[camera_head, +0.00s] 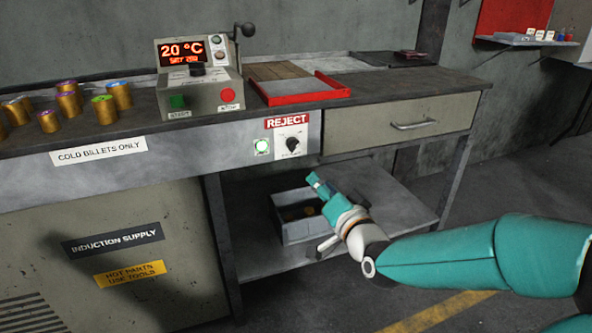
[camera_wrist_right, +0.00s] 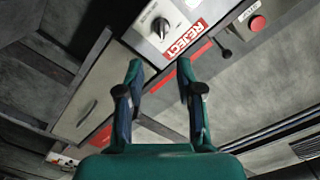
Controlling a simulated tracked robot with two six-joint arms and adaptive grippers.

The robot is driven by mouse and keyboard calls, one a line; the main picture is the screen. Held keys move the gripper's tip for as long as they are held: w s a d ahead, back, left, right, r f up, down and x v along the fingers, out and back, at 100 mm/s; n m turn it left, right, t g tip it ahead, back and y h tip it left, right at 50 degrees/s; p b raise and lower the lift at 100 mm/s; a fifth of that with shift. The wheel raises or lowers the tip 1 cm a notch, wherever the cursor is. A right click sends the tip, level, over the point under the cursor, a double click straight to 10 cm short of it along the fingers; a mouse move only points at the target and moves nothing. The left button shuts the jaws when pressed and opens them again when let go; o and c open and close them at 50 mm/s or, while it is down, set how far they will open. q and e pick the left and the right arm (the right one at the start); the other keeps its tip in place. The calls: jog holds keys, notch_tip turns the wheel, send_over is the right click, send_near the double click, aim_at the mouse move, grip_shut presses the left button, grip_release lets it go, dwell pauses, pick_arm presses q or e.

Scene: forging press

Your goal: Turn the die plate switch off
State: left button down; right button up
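A black rotary knob (camera_head: 292,143) sits on a pale switch plate on the front of the bench, below the red REJECT label. Its small lower label is too small to read, so I cannot confirm it is the die plate switch. A green lamp (camera_head: 262,147) glows left of it. In the right wrist view the knob (camera_wrist_right: 160,27) shows beyond the fingertips, with its marked side up. My right gripper (camera_head: 318,184) is below the knob and apart from it. Its two fingers (camera_wrist_right: 158,75) are spread and empty. My left gripper is out of view.
A control box (camera_head: 203,92) with a 20 °C display, green and red buttons stands on the bench. A red tray (camera_head: 305,97) lies above the switch. A drawer (camera_head: 400,130) is to the right. A grey bin (camera_head: 300,230) stands on the lower shelf behind my gripper.

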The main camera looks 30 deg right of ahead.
send_near(295, 148)
jog(key=x, duration=0.9)
jog(key=shift+w+d+b, duration=0.1)
jog(key=shift+w+b, duration=0.15)
jog(key=shift+b, duration=0.1)
grip_shut()
